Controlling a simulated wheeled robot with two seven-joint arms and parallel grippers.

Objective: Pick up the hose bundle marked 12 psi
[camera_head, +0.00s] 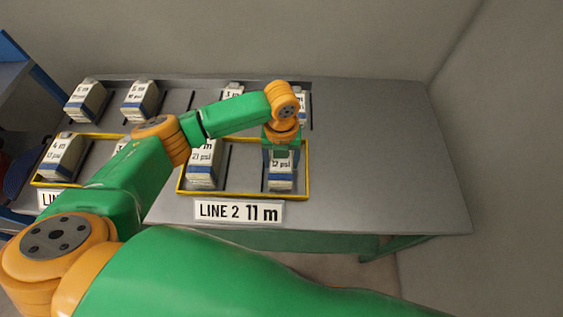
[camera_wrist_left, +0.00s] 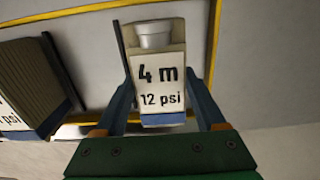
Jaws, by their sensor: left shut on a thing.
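The hose bundle marked 12 psi (camera_head: 281,180) is a block with a pale label and a blue band, at the right end of the yellow-edged LINE 2 tray (camera_head: 240,196). In the left wrist view the bundle (camera_wrist_left: 159,75) reads "4 m 12 psi". My left gripper (camera_head: 281,158) reaches down from above and is shut on it, with one finger at each side. I cannot tell whether the bundle touches the tray floor. My right gripper is not in view.
A 21 psi bundle (camera_head: 203,168) stands left in the same tray, beyond a dark divider. Another yellow-edged tray holds a bundle (camera_head: 61,158) further left. Several bundles stand along the back. The front sign (camera_head: 239,212) reads "LINE 2 11 m". The table's right side (camera_head: 390,160) is clear.

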